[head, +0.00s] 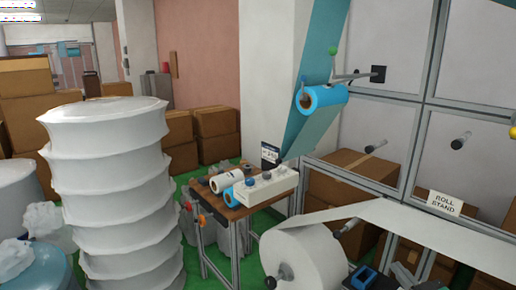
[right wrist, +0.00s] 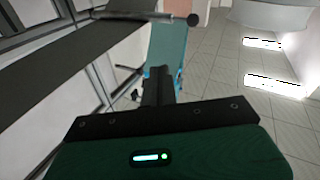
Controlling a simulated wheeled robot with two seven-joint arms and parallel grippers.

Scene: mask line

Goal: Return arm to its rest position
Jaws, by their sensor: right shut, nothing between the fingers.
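My right gripper (right wrist: 158,80) shows in the right wrist view, with a dark green body and a black crossbar. Its dark fingers are together, with nothing seen between them. They point away from the camera, toward a blue-green sheet (right wrist: 168,45) in the background. In the head view I cannot clearly make out my right gripper among the dark and blue parts at the bottom edge. My left gripper is in neither view.
In the head view, a large white roll (head: 300,258) and its web lie at the lower right. A small wooden table (head: 245,208) holds rolls and a white box. A tall white stack (head: 110,190) stands left. A blue roll (head: 322,98) hangs above; metal framing (head: 415,150) borders the right.

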